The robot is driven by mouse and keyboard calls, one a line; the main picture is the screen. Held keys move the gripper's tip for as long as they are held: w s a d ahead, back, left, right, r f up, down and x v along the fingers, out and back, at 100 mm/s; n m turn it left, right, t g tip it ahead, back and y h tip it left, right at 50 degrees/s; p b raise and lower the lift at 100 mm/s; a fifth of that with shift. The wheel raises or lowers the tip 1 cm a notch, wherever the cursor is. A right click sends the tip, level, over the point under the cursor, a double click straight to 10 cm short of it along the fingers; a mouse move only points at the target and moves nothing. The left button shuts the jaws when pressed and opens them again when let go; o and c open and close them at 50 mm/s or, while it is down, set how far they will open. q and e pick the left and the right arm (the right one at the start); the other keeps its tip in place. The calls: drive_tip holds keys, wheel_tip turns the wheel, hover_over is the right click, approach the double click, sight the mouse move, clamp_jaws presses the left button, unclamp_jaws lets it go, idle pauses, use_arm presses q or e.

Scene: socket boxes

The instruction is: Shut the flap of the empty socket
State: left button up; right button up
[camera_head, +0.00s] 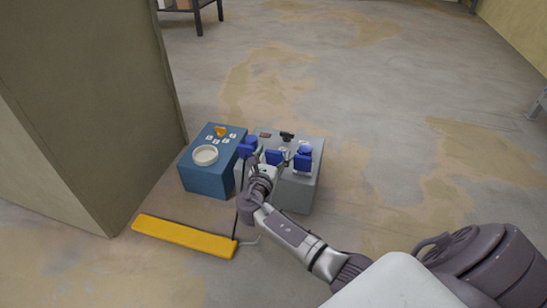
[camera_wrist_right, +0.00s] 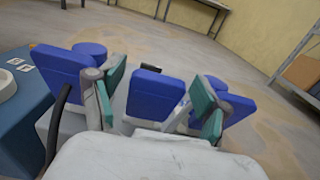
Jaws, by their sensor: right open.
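Three blue socket flaps stand raised on a grey box (camera_head: 302,194). In the right wrist view they are the left flap (camera_wrist_right: 62,76), the middle flap (camera_wrist_right: 155,95) and the right flap (camera_wrist_right: 232,100). A round blue plug (camera_wrist_right: 90,49) shows behind the left flap, and blue shows behind the right one. No plug shows behind the middle flap, but its socket is hidden. My right gripper (camera_wrist_right: 158,88) is open, its teal-padded fingers on either side of the middle flap. In the head view this gripper (camera_head: 274,160) is over the grey box. My left gripper is not in view.
A blue box (camera_head: 205,180) with a white round dish (camera_head: 205,155), a yellow item (camera_head: 220,131) and small white tags stands left of the grey box. A yellow bar (camera_head: 184,236) lies on the floor in front. A large cabinet (camera_head: 95,85) rises at left. Floor at right is clear.

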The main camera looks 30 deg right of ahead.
drive_tip(key=shift+w+d, duration=0.2)
